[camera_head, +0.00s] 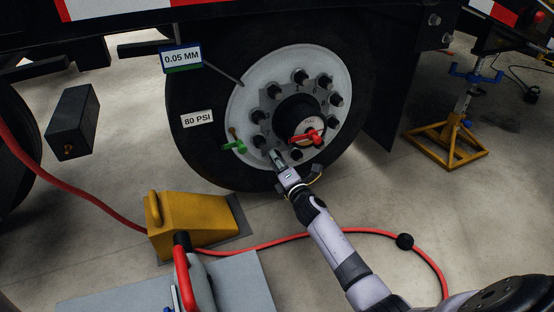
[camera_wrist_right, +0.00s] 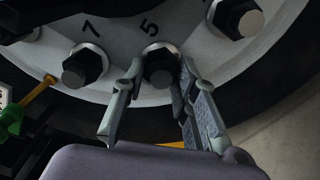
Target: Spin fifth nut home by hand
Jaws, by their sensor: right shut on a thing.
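The truck wheel has a pale rim (camera_head: 247,95) with a ring of dark nuts around its hub (camera_head: 296,118). My right gripper (camera_head: 276,156) reaches up to the lower edge of that ring. In the right wrist view its two fingers (camera_wrist_right: 160,92) are closed around the fifth nut (camera_wrist_right: 160,68), just below a printed 5. The nut is dark and hexagonal; its sides are partly hidden by the fingers. The neighbouring nut by the 7 (camera_wrist_right: 84,66) and another nut at right (camera_wrist_right: 240,17) are clear of the fingers. My left gripper is not in view.
A red lever (camera_head: 308,138) is on the hub and a green clip (camera_head: 236,147) at the rim. A yellow chock (camera_head: 190,222) stands before the tyre. A red hose (camera_head: 350,231) crosses the floor beneath my arm. A yellow jack stand (camera_head: 447,140) is at right.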

